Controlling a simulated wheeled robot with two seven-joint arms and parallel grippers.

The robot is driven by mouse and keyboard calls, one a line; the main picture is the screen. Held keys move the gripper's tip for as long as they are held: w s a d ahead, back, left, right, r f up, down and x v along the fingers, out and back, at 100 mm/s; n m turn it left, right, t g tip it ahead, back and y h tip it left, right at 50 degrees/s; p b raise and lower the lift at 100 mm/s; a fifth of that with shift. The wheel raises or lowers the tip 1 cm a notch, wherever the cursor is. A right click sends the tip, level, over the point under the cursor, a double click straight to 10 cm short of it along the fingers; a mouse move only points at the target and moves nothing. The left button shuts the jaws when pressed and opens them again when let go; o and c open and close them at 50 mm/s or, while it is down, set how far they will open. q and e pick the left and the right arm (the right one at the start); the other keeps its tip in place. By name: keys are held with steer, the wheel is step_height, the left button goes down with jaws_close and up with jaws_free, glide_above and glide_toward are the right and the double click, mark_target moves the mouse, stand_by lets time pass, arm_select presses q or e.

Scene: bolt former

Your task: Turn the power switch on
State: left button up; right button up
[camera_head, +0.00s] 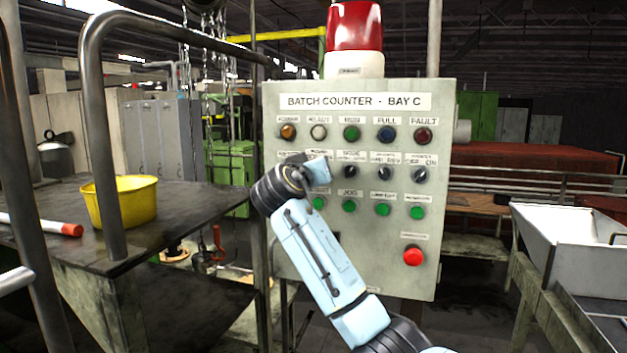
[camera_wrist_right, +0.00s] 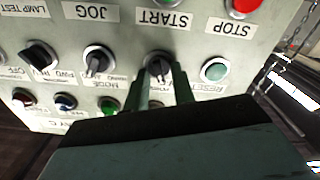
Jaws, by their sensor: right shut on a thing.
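The grey control panel (camera_head: 360,250), headed "BATCH COUNTER - BAY C", faces me. My right gripper (camera_wrist_right: 166,92) reaches the left side of its middle row and hides part of that row in the head view. In the wrist view, where the panel appears upside down, its two fingers are shut around a black rotary knob (camera_wrist_right: 158,65). The knob's label is partly covered and I cannot read it fully, nor tell the knob's exact angle. The amber lamp (camera_head: 288,131) is at the top left of the panel; I cannot tell whether it is lit. My left gripper is out of view.
Other black knobs (camera_wrist_right: 97,62) and a pale green button (camera_wrist_right: 215,70) flank the held knob. A red button (camera_head: 413,256) is low on the panel. A red beacon (camera_head: 354,28) tops it. A dark table (camera_head: 190,215) with a yellow tub (camera_head: 125,200) stands left, a white bin (camera_head: 570,240) right.

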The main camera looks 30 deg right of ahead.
steer(key=shift+s+d+m+b, duration=0.1)
steer(key=shift+m+b, duration=1.85)
steer(key=shift+m, duration=0.5)
steer(key=shift+s+d+m+b, duration=0.1)
steer(key=shift+m+b, duration=1.8)
steer(key=shift+m, duration=0.55)
steer(key=o, duration=1)
steer(key=shift+a, duration=0.1)
steer(key=shift+b+v, duration=1.65)
steer(key=shift+v, duration=5)
